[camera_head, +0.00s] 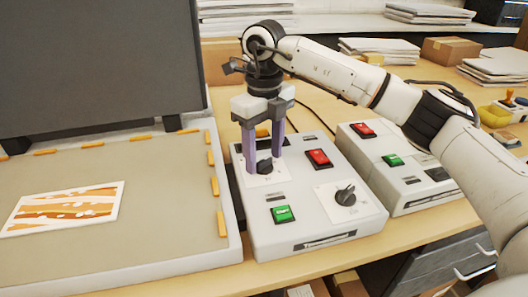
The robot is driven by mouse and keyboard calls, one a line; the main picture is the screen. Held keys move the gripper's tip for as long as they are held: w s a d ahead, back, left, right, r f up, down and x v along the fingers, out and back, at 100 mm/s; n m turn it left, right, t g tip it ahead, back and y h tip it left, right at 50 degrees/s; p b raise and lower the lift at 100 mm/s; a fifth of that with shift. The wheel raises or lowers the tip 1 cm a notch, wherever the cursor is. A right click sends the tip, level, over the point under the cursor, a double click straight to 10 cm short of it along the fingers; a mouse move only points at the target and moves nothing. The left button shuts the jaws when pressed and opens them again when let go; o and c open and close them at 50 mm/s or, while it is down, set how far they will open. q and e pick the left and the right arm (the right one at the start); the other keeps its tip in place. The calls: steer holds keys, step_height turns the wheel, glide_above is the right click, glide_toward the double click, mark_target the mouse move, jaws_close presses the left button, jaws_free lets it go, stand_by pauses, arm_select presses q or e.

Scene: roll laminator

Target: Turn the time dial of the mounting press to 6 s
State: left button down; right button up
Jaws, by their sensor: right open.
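The control box (311,221) of the mounting press is light grey and stands on the table. It carries two black dials on white plates: a rear-left dial (265,167) and a front-right dial (345,195). The lettering around both is too small to read, so I cannot tell which is the time dial or its setting. My right gripper (264,160) points down, open, with its purple fingers on either side of the rear-left dial. I cannot tell whether the fingers touch it. My left gripper is out of view.
The box also has a red switch (320,158) and a green button (283,214). A second control box (397,162) stands to the right. To the left is a flat grey bed (150,225) with a striped print (65,208) and a raised dark lid (95,60). Paper stacks lie behind.

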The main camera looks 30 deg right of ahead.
mark_target(264, 160)
step_height(264, 160, up, 10)
steer(key=shift+r, duration=0.15)
stand_by(0.3)
stand_by(0.4)
